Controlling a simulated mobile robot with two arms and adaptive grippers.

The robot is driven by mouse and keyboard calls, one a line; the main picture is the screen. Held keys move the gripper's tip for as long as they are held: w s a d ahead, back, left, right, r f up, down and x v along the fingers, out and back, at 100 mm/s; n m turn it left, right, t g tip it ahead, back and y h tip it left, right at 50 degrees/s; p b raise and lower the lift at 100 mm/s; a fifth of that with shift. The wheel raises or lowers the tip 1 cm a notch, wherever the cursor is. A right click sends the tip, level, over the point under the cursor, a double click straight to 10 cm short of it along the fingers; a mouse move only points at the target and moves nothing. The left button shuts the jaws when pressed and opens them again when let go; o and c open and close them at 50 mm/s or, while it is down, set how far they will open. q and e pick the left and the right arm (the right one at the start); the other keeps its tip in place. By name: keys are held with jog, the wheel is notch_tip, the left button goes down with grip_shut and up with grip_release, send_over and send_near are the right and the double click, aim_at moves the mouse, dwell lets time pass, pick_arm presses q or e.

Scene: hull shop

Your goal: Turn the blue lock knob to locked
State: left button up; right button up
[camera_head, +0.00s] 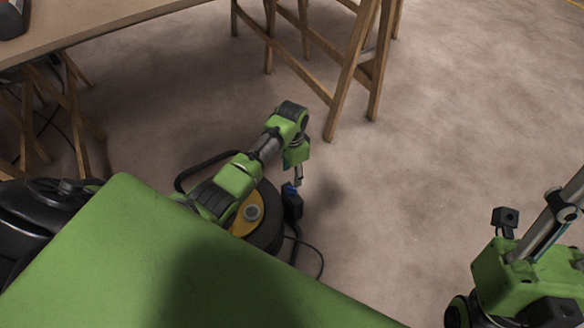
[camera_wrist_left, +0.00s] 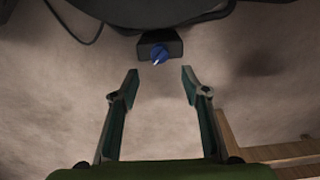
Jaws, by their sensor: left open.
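The blue lock knob (camera_wrist_left: 159,54) sits on the face of a small dark box (camera_wrist_left: 172,41) in the left wrist view. A pale mark on the knob points down and slightly left in that view. My left gripper (camera_wrist_left: 159,78) is open, with one finger on each side of the knob's line. Its fingertips are short of the knob and nothing is between them. In the head view the dark box (camera_head: 293,204) is beside the round reel, and my left gripper (camera_head: 298,180) is right at the knob, partly covering it. My right gripper cannot be made out.
A round dark reel with a yellow face (camera_head: 240,224) stands on the floor, partly hidden by my left arm. A black cable (camera_head: 319,262) lies beside it. A wooden-legged trestle (camera_head: 350,85) and a table (camera_head: 90,22) are behind. Bare floor is open to the right.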

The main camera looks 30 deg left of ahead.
pick_arm(q)
jog(key=shift+r, duration=1.1)
